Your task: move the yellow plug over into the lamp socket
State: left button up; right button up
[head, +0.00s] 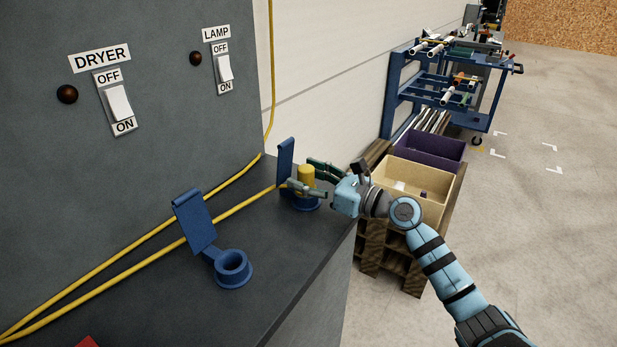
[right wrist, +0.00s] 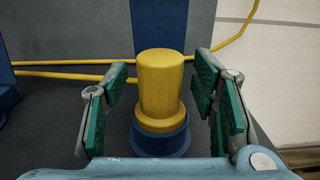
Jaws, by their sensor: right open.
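The yellow plug (head: 306,174) stands upright in the far blue socket (head: 306,203), toward the right of the dark counter. It also shows in the right wrist view (right wrist: 161,85), with the socket ring (right wrist: 160,142) around its foot. My right gripper (head: 309,177) is open, with one finger on each side of the plug and a visible gap on both sides. The near blue socket (head: 232,268) is empty, its flap lid (head: 195,221) raised. Neither socket bears a readable label. My left gripper is out of view.
The panel has a DRYER switch (head: 118,103) at left and a LAMP switch (head: 224,68) at right, with dark indicators. Yellow cables (head: 150,247) run along the counter. Crates (head: 415,182) and a blue cart (head: 455,95) stand beyond the counter's right edge.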

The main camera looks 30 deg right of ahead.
jog(key=v, duration=0.7)
jog(key=shift+s+d, duration=0.15)
jog(key=shift+s, duration=0.1)
jog(key=shift+w, duration=0.1)
jog(key=shift+f, duration=0.1)
